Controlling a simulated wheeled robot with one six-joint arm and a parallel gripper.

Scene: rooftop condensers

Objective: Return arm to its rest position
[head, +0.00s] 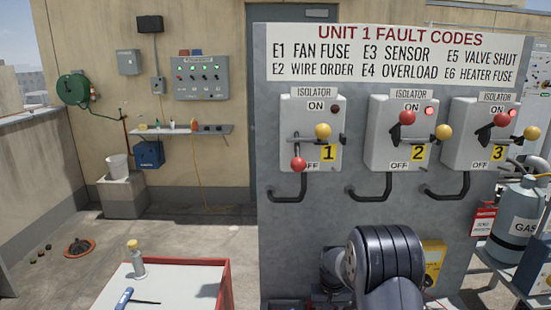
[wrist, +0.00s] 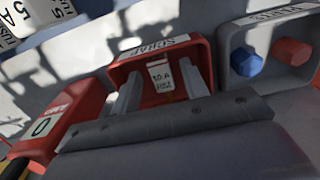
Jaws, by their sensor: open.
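My arm (head: 385,265) shows in the head view at the lower middle, in front of the grey panel. My gripper is out of sight in that view. In the wrist view my gripper (wrist: 162,72) is open, its two pale fingers apart. Beyond and between them is a red bin (wrist: 125,70) marked SCRAP. A white labelled fuse (wrist: 160,75) shows in that bin, between the fingers in the picture. I see no finger pressing on it.
A grey bin (wrist: 262,82) with a blue piece and a red piece is right of the scrap bin. A red box (wrist: 62,125) is left. The panel carries three isolators, the first (head: 310,125) with its red knob low. A white-topped table (head: 185,285) stands front left.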

